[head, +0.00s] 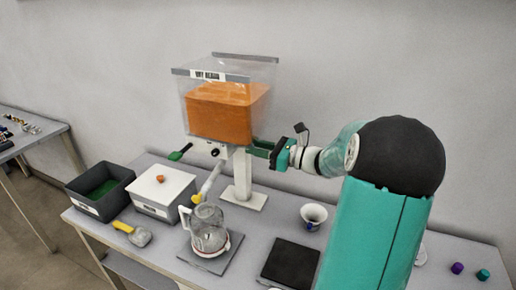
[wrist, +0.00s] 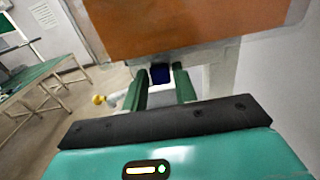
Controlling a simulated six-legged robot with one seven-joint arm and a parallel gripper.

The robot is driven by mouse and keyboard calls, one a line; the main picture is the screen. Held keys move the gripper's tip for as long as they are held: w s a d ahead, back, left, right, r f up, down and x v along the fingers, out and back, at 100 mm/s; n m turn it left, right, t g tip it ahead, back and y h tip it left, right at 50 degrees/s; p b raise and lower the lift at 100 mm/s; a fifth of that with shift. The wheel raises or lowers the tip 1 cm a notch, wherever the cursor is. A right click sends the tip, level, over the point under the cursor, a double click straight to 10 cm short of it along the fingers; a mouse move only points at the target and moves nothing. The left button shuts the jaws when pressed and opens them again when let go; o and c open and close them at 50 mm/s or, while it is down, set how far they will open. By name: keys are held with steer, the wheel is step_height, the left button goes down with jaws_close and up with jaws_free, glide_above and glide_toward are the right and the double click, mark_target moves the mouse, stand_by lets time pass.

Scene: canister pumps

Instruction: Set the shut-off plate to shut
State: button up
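The clear dispenser (head: 228,100) holds orange contents. It stands on a white post and also fills the top of the wrist view (wrist: 190,28). My gripper (head: 262,147) is at the right underside of the dispenser. In the wrist view its two green fingers (wrist: 161,82) are apart, pointing under the dispenser. A dark blue tab (wrist: 159,74) shows between the fingertips; it may be the end of the shut-off plate. I cannot tell whether the fingers touch it. The rest of the plate is hidden.
A white lever with a yellow knob (head: 198,198) hangs below the dispenser, above a glass jug (head: 208,232). A grey bin (head: 90,207), white box (head: 160,206), scoop (head: 138,236), white cup (head: 313,213) and black pad (head: 290,262) share the table.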

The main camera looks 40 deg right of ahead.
jaws_close()
steer(key=shift+x, duration=1.7)
steer(key=shift+o, duration=2.2)
jaws_free()
steer(key=shift+w, duration=0.15)
steer(key=shift+s, duration=0.2)
steer(key=shift+w, duration=0.1)
steer(key=v, duration=1.4)
